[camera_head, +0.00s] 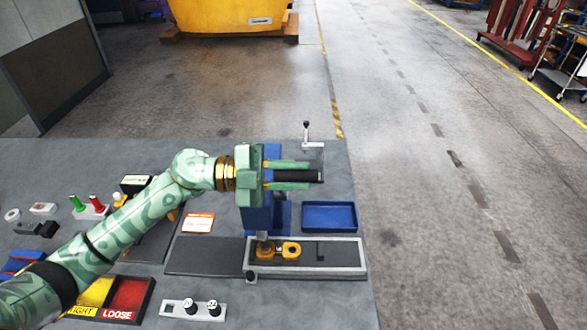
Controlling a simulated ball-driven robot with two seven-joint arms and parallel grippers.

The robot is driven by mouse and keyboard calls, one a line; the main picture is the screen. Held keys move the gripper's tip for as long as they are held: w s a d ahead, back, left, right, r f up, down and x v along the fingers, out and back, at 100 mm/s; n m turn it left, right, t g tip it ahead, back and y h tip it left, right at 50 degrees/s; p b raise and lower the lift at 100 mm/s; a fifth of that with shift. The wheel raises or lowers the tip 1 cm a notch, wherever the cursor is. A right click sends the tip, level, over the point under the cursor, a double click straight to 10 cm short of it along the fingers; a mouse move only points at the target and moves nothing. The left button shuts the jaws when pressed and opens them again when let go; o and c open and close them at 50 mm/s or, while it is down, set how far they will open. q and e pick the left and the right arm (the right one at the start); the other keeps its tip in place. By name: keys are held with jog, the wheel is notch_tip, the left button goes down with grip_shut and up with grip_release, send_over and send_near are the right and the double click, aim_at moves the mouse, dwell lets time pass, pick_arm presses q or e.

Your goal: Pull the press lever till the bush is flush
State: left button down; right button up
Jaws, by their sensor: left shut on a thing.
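My left gripper (306,175) reaches in from the left, its two green fingers shut on the black grip of the press lever (298,176). The grip lies level and points right. The blue press (262,216) stands under my gripper, which hides its upper part. An orange casting (291,250) lies below the press at the left end of a light-framed bed (345,269). A dark press ram (262,237) comes down over the casting's left end. The bush is too small and covered to make out, so I cannot tell if it is flush. My right gripper is out of view.
A blue tray (329,216) sits right of the press, with a small crank-like tool (307,135) behind it. A yellow and red sorting box (128,297) and a plate with round knobs (192,309) are at the front left.

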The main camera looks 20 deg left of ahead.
pick_arm(q)
jog(key=s+d+f+m+b, duration=0.2)
jog(key=s+f+m+b, duration=0.2)
jog(key=s+f, duration=0.3)
jog(key=shift+s+f+m+b, duration=0.25)
jog(key=shift+f+b, duration=0.35)
jog(key=shift+f, duration=0.4)
jog(key=c, duration=1.5)
grip_release()
jog(key=shift+o, duration=1.2)
jog(key=shift+w, duration=0.1)
jog(key=shift+r, duration=0.25)
jog(key=b+v, duration=0.3)
jog(key=v, duration=1.3)
jog(key=shift+a+b, duration=0.15)
jog(key=shift+b, duration=0.2)
